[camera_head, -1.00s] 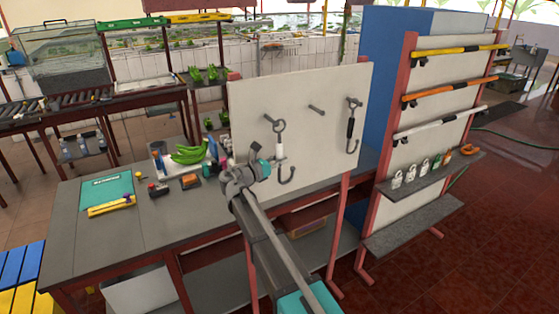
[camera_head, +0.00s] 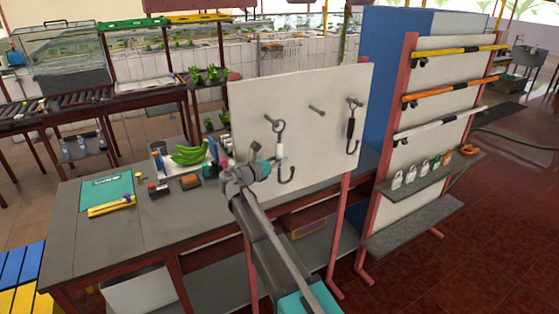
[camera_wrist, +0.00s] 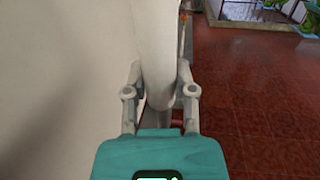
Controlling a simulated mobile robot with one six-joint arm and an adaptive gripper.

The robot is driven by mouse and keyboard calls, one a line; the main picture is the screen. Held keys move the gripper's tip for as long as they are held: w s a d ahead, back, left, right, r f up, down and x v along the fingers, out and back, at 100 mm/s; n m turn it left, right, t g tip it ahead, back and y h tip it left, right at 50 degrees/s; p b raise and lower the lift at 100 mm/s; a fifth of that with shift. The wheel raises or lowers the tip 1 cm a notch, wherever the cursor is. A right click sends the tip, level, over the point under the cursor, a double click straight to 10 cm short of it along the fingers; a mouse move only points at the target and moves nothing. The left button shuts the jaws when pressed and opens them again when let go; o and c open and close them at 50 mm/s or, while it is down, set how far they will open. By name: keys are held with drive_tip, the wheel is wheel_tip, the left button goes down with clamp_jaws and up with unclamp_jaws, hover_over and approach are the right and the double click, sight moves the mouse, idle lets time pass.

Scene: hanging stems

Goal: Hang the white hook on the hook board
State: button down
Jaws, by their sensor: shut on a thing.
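The white hook (camera_head: 280,151) is upright in front of the hook board (camera_head: 340,86), with its metal ring at the top and its curved grey hook at the bottom. The ring is at the tip of the left peg (camera_head: 269,119); I cannot tell whether it is around the peg or just beside it. My gripper (camera_head: 271,164) is shut on the white handle from the left. In the wrist view the white hook's handle (camera_wrist: 156,45) stands between the fingers of my gripper (camera_wrist: 158,85).
A middle peg (camera_head: 316,110) is bare. A black-handled hook (camera_head: 350,128) hangs at the right peg. The workbench (camera_head: 105,240) with bananas (camera_head: 189,153) and small tools lies left of the board. A tool rack (camera_head: 450,130) stands to the right.

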drive_tip(key=shift+w+a, duration=0.7)
drive_tip(key=shift+w, duration=0.25)
drive_tip(key=shift+w+a, duration=0.65)
drive_tip(key=shift+w, duration=0.3)
idle(2.9)
drive_tip(key=shift+f+b, duration=0.4)
idle(0.6)
idle(0.5)
drive_tip(key=shift+c, duration=1.8)
unclamp_jaws()
